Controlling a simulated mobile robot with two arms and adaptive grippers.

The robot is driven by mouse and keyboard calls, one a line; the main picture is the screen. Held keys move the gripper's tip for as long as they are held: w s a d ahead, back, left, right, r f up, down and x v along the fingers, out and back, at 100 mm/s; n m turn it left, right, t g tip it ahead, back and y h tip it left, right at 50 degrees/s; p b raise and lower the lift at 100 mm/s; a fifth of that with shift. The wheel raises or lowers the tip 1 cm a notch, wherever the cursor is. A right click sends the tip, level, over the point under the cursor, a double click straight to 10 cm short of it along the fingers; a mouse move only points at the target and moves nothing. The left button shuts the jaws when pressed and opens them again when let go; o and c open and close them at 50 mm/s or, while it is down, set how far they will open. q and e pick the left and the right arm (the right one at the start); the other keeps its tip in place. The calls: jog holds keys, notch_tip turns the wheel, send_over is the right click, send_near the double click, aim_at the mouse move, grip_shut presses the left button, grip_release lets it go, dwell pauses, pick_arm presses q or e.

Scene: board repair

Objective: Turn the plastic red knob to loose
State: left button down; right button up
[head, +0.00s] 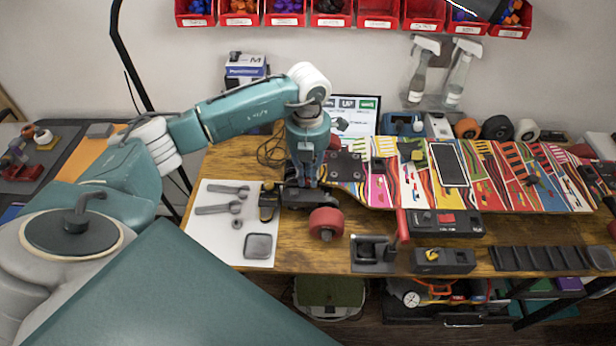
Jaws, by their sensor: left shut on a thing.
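I cannot make out a red knob for certain. A red upright handle (402,225) stands further right, apart from this gripper. A dark gripper-like part (600,180) at the right edge appears to be my right gripper. It is cut off, so its opening is unclear.
A white sheet (215,225) with grey wrenches lies left of the gripper. A dark box (445,262) and a black slotted tray (540,258) line the front edge of the wooden table (310,258). Spray bottles (458,72) and red bins (380,14) are at the back.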

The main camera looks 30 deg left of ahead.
aim_at(308, 179)
pick_arm(q)
jog(key=n, duration=0.4)
jog(key=shift+n+b, duration=0.3)
jog(key=shift+n, duration=0.1)
jog(key=n, duration=0.4)
jog(key=shift+w+r+n, duration=0.1)
jog(key=shift+n, duration=0.2)
jog(key=c, duration=1.9)
grip_release()
jog(key=shift+c, duration=0.2)
notch_tip(308, 179, up, 12)
